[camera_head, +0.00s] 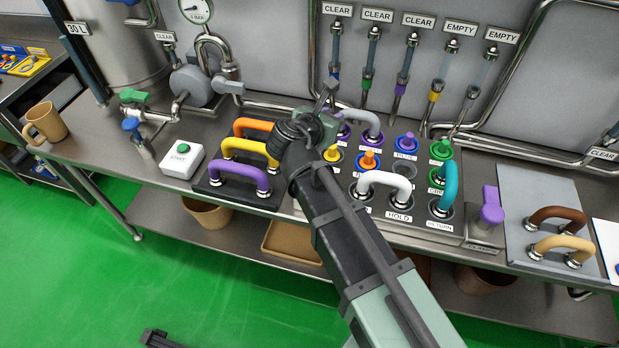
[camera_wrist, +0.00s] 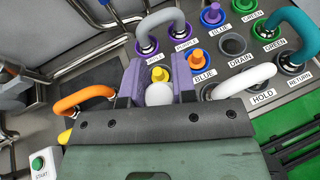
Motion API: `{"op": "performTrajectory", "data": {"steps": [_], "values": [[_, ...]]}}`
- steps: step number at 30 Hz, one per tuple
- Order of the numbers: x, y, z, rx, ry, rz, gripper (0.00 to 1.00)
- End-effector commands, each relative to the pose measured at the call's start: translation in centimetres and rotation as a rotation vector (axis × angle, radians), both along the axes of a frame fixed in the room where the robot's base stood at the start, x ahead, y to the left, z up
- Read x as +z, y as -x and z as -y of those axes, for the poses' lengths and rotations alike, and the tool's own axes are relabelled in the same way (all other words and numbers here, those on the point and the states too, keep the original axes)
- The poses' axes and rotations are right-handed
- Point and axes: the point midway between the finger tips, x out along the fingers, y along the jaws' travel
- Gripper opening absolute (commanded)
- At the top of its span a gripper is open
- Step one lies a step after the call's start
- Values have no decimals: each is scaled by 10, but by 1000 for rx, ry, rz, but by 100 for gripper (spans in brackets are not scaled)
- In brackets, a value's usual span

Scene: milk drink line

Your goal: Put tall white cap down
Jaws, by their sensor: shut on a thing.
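The tall white cap (camera_wrist: 158,94) shows as a rounded white top in the wrist view. My gripper (camera_wrist: 158,84) is shut on it, with one finger at each side. The cap's lower part is hidden by the gripper. In the head view my gripper (camera_head: 324,104) is over the left part of the labelled panel (camera_head: 455,226), and the cap cannot be made out there. In the wrist view a yellow cap (camera_wrist: 157,75) shows just beyond the white cap; whether they touch cannot be told. An empty dark socket (camera_wrist: 232,44) lies to the right.
A start box (camera_head: 182,160) stands left.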

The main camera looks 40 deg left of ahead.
Motion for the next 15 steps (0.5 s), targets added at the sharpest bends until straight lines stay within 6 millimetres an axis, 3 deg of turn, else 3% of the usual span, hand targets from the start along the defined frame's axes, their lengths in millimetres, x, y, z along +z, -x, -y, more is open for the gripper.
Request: {"op": "performTrajectory", "data": {"steps": [12,15], "values": [[-137,0,0,1,0,0,0],[-157,0,0,1,0,0,0]]}}
